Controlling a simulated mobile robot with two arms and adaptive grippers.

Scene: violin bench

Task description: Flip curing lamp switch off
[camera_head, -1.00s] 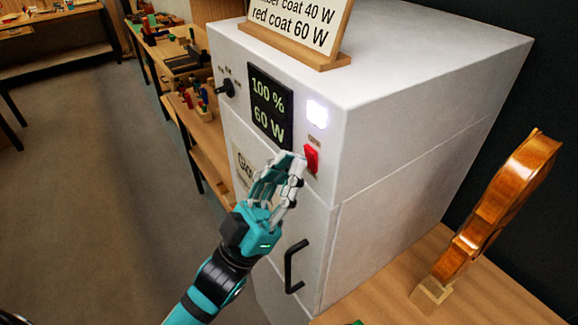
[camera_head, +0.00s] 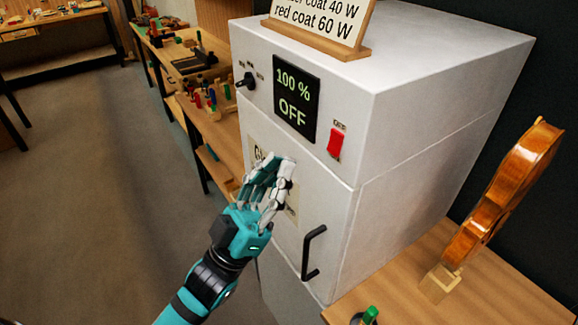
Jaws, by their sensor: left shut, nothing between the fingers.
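The white curing lamp cabinet (camera_head: 425,95) stands in the middle of the head view. Its red rocker switch (camera_head: 336,143) is on the front face, right of the black display (camera_head: 296,98), which reads "100 %" and "OFF". No lit lamp shows above the switch. My left gripper (camera_head: 275,172) is shut and empty, in front of the cabinet, below and to the left of the switch and apart from it. It covers part of a label on the door. My right gripper is not in view.
A black door handle (camera_head: 313,252) is right of my left gripper. A black selector knob (camera_head: 246,81) is left of the display. A sign (camera_head: 320,20) stands on top of the cabinet. A violin body (camera_head: 503,190) stands on the wooden bench (camera_head: 480,285) at right. Open floor lies at left.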

